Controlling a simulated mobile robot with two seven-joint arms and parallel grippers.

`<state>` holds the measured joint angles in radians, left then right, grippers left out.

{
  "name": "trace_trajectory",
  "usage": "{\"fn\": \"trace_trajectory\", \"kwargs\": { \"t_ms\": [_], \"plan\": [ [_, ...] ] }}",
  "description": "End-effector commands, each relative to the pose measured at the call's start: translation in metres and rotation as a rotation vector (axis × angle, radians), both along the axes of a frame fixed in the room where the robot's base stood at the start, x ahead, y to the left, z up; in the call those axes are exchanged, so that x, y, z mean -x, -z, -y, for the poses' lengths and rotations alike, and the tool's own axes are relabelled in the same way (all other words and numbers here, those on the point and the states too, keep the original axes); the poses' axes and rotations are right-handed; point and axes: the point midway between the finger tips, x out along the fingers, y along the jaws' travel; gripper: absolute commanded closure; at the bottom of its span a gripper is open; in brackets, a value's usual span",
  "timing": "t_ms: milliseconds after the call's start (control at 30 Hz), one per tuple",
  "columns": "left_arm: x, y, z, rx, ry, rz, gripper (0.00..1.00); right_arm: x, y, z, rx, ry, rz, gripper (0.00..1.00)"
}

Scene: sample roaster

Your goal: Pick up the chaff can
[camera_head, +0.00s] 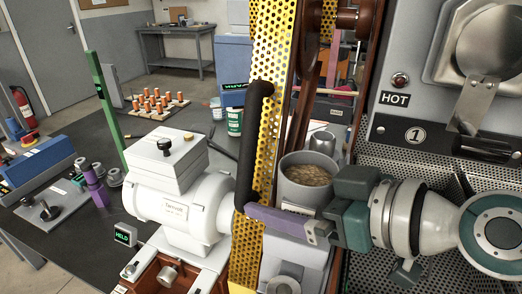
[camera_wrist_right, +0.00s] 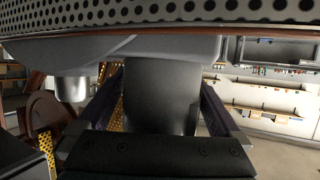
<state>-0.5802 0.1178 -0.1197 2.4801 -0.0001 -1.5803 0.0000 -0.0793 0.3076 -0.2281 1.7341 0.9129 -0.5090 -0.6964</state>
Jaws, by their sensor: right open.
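A grey can (camera_head: 305,190) with brown flaky chaff in its open top stands upright below the roaster, right of the yellow perforated guard. My right gripper (camera_head: 285,218) comes in from the right at the can's height. Its near purple finger passes across the front of the can's lower part; the far finger is hidden. In the right wrist view a dark, rounded body, apparently the can (camera_wrist_right: 160,95), stands between the two open fingers, with gaps on both sides. My left gripper is not in view.
The yellow perforated guard (camera_head: 268,100) with a black handle (camera_head: 248,150) stands just left of the can. The perforated roaster panel (camera_head: 430,175) is close on the right. A white motor housing (camera_head: 185,205) sits on the dark table. A metal cup (camera_head: 322,143) is behind the can.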

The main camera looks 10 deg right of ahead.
Motion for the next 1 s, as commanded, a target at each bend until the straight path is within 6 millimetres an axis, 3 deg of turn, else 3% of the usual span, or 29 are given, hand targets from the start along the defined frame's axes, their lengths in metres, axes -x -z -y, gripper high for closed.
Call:
{"fn": "trace_trajectory", "kwargs": {
  "t_ms": [233,1000],
  "plan": [
    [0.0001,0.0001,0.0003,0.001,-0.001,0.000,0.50,-0.0014,0.0011,-0.0014,0.000,-0.001,0.000,0.00],
    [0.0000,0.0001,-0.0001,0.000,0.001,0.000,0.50,-0.0012,0.0009,-0.0008,-0.001,0.000,-0.001,0.87]
  ]
}}
